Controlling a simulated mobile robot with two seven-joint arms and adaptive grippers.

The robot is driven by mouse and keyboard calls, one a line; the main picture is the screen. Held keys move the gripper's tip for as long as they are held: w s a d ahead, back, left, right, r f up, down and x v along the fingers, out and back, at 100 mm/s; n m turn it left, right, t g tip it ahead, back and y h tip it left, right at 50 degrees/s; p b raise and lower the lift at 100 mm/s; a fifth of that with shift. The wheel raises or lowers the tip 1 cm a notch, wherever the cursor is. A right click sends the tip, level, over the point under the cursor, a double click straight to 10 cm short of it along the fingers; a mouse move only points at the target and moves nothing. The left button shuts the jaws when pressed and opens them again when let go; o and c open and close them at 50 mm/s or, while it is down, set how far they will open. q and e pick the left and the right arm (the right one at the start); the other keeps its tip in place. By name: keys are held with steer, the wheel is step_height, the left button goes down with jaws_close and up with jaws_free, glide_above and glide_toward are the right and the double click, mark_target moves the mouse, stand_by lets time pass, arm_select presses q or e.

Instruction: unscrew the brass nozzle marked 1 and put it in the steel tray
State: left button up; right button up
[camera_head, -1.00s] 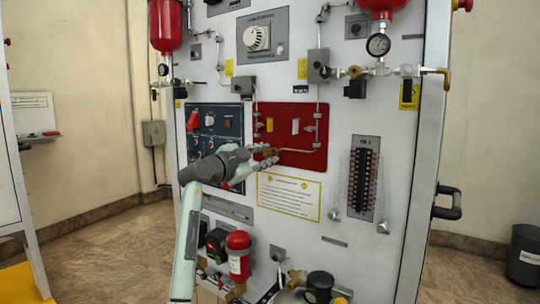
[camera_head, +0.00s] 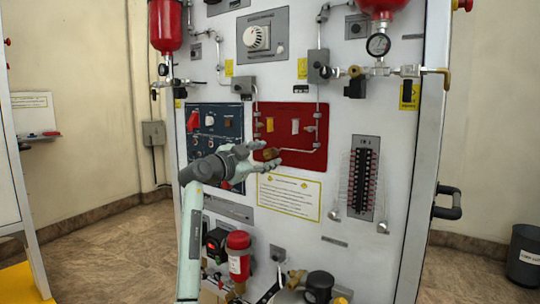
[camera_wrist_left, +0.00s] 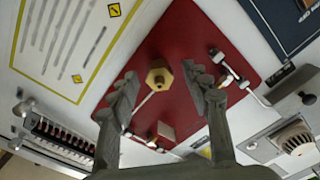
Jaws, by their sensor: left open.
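A brass nozzle (camera_head: 270,153) with a hexagonal end sits at the lower left of the red panel (camera_head: 312,160). In the left wrist view the nozzle (camera_wrist_left: 158,77) shows end-on in front of the red panel (camera_wrist_left: 185,45). I cannot read a number on it. My left gripper (camera_head: 264,156) is open, with its fingers pointing at the panel. In the left wrist view its two fingers (camera_wrist_left: 165,90) stand apart on either side of the nozzle, with gaps visible on both sides. My right gripper is not in view. No steel tray is seen in these frames.
A blue switch panel (camera_head: 215,122) lies left of the red panel, and a yellow-bordered notice (camera_head: 290,196) lies below it.

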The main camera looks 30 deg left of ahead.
mark_target(264, 155)
arm_select(q)
steer(key=shift+s, duration=0.1)
steer(key=shift+s+a, duration=0.15)
steer(key=shift+s, duration=1.65)
steer(key=m, duration=0.3)
steer(key=m, duration=0.2)
steer(key=shift+m, duration=0.9)
steer(key=m, duration=0.3)
steer(key=shift+m, duration=0.3)
